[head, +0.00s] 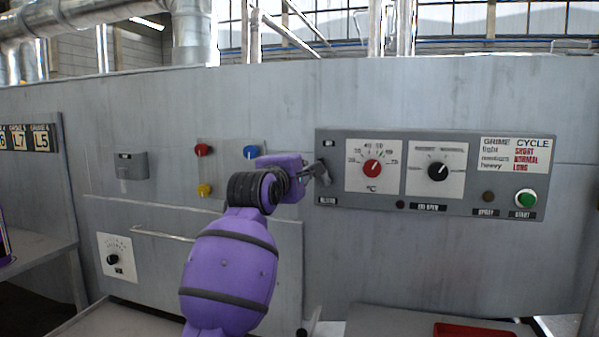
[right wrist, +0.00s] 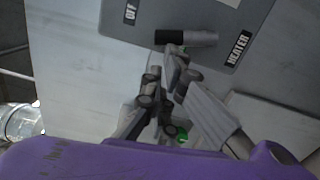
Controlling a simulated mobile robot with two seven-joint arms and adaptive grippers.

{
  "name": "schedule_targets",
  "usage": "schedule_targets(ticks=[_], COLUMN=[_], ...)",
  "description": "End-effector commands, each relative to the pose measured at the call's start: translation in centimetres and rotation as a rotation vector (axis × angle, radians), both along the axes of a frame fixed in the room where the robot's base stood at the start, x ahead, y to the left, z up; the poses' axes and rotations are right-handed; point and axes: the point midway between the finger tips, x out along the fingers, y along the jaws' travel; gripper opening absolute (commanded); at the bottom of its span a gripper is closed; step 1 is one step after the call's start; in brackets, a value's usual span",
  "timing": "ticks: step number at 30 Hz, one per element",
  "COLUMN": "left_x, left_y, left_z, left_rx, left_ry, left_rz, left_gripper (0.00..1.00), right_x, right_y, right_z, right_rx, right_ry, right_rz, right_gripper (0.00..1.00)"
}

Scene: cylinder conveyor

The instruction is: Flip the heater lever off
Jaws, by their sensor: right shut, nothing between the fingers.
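The heater lever (right wrist: 186,38) shows in the right wrist view as a short black and grey bar on the grey control panel (right wrist: 225,15), beside the HEATER label (right wrist: 238,49). In the head view the lever is hidden behind my right gripper (head: 320,173), at the left end of the panel (head: 470,208). My right gripper also shows in the right wrist view (right wrist: 178,62); it is shut and empty, with its fingertips right at the lever's lower edge. I cannot tell whether they touch it. My left gripper is not in view.
The panel also holds a red dial (head: 372,168), a black dial (head: 438,171) and a green START button (head: 526,198). Red (head: 203,150), blue (head: 251,152) and yellow (head: 204,190) knobs sit left of it. A red tray (head: 475,330) lies low at the right.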

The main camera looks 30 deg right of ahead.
Motion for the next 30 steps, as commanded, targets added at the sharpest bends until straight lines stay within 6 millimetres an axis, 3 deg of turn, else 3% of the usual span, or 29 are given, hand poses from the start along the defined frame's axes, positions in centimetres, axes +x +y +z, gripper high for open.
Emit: schedule_targets(ticks=[30], left_x=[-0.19], left_y=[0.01], left_z=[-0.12], left_rx=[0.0], left_ry=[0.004], left_rz=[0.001], left_gripper=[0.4], right_x=[-0.43], right_y=[-0.39], right_z=[0.78], right_rx=[0.001], right_ry=[-0.004], right_rz=[-0.003], right_gripper=[0.0])
